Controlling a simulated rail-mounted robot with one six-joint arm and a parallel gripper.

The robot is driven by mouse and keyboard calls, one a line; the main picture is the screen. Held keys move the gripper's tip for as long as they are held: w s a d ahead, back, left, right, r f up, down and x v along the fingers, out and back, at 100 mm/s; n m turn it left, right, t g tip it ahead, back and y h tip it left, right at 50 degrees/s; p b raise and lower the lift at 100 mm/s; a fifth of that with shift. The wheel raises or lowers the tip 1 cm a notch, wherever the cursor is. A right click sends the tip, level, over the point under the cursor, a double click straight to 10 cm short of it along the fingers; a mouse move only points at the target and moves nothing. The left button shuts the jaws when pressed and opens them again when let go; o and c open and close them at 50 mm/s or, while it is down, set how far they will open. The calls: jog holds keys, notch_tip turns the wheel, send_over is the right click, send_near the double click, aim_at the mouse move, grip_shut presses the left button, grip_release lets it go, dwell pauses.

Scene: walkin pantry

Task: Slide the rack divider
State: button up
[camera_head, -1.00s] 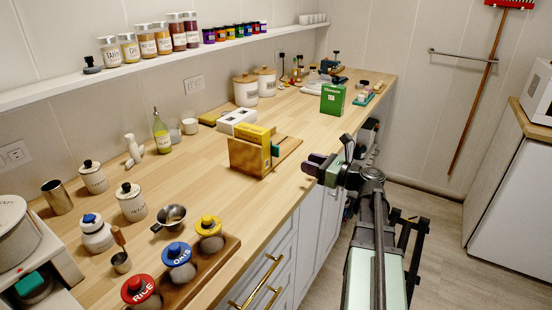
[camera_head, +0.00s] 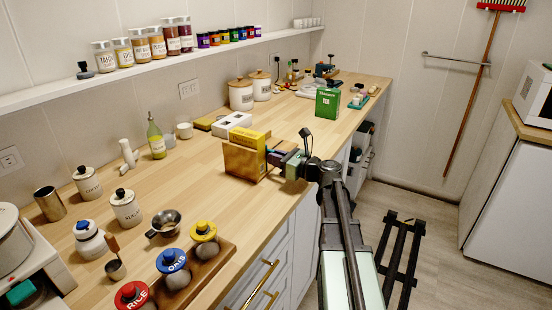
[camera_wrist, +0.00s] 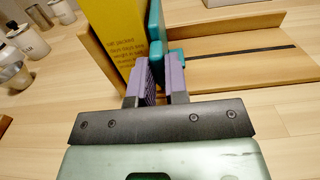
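The wooden rack (camera_head: 238,163) stands on the counter with a yellow box (camera_head: 246,138) in it. In the wrist view the yellow box (camera_wrist: 108,40) is on the left, beside the upright teal divider (camera_wrist: 156,28). A teal tab (camera_wrist: 172,53) sticks out from the divider's near edge. My gripper (camera_wrist: 159,68) is at this tab, its two purple fingers close together with a narrow gap. I cannot tell whether they clamp the tab. In the head view my gripper (camera_head: 281,158) is at the rack's right side, and the divider is mostly hidden.
A dark slot (camera_wrist: 250,50) runs along the rack's bare wooden base to the right of the divider. A white box (camera_head: 232,123) stands behind the rack and a green box (camera_head: 328,102) farther along the counter. Jars and a metal cup (camera_head: 166,222) stand nearer.

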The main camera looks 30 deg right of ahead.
grip_shut()
jog(key=shift+d, duration=0.1)
jog(key=w+d, duration=0.3)
jog(key=d, duration=0.2)
jog(key=w+d, duration=0.3)
jog(key=d, duration=0.2)
jog(key=w+d, duration=0.3)
jog(key=d, duration=0.2)
jog(key=shift+w, duration=0.25)
jog(key=o, duration=0.5)
grip_release()
jog(key=v, duration=1)
jog(key=shift+s+d, duration=0.2)
jog(key=shift+s, duration=0.15)
